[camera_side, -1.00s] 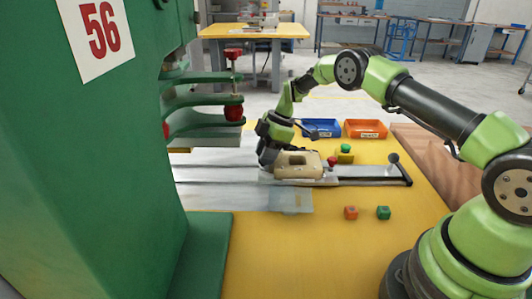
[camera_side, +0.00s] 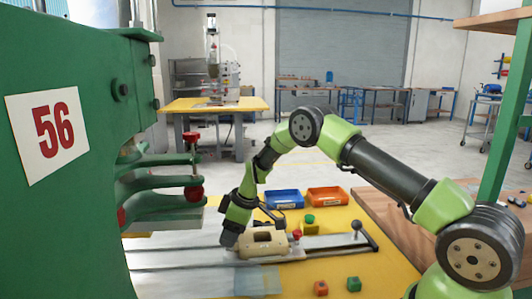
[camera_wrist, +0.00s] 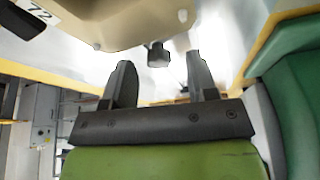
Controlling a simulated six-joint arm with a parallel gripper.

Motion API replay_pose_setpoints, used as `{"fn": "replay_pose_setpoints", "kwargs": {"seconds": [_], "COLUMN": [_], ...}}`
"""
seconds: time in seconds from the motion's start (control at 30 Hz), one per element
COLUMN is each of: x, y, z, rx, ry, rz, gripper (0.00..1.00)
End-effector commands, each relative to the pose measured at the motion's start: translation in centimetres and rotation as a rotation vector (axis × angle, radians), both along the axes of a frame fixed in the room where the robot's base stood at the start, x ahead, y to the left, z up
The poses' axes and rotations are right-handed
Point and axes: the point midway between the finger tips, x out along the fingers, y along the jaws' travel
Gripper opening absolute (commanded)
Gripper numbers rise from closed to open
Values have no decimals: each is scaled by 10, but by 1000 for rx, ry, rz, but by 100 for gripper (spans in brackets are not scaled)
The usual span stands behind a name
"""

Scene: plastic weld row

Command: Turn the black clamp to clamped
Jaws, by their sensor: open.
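A beige block (camera_side: 262,243) sits on the grey slide plate on the yellow table. My gripper (camera_side: 229,238) is at its left end, pointing down. In the wrist view the two dark fingers of my gripper (camera_wrist: 160,78) stand apart. A small black knob (camera_wrist: 158,54), probably part of the black clamp, shows between and just beyond the fingertips, under the beige block (camera_wrist: 110,20). It does not look gripped; I cannot tell whether a finger touches it. The rest of the clamp and its position are hidden in the side view.
A red knob (camera_side: 296,235) stands at the block's right end. A black-ball lever (camera_side: 357,226) is farther right. The green press (camera_side: 60,200) rises at left. Blue (camera_side: 284,199) and orange (camera_side: 327,196) bins stand behind.

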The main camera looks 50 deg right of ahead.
Motion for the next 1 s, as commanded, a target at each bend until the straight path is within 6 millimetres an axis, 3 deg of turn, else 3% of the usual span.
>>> {"fn": "replay_pose_setpoints", "kwargs": {"seconds": [0.03,0.4,0.67,1.0], "x": [-2,-28,-45,-81], "y": [-5,-21,-3,20], "z": [15,86,136,193], "rx": [-2,-2,24,68], "ry": [-9,-10,-17,-32], "rz": [-2,2,-96,-239], "gripper": [53,53,53,53]}}
